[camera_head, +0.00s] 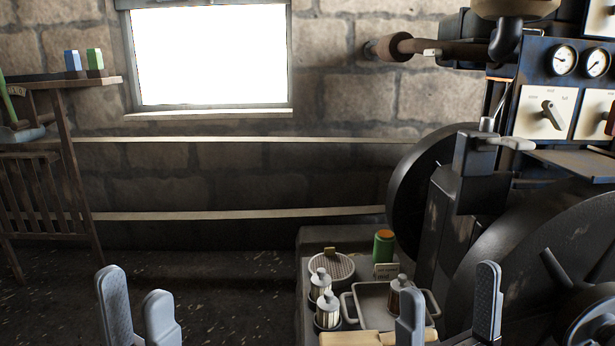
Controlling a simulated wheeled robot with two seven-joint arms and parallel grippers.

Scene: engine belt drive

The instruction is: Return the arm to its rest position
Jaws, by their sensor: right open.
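My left gripper (134,283) shows at the bottom left, with its two grey fingers pointing up. A narrow gap shows between them and it holds nothing visible. My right gripper (448,279) shows at the bottom right, in front of the engine and tray. Its fingers stand wide apart with nothing held between them. The arms behind both grippers are outside the view. The dark engine (450,215) with its large wheels (520,250) fills the right side.
A stone ledge (306,262) carries a metal tray (371,296), several small metal-topped jars (320,284), a round mesh item (334,265) and a green can (384,246). The floor (200,275) between bench and ledge is clear.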

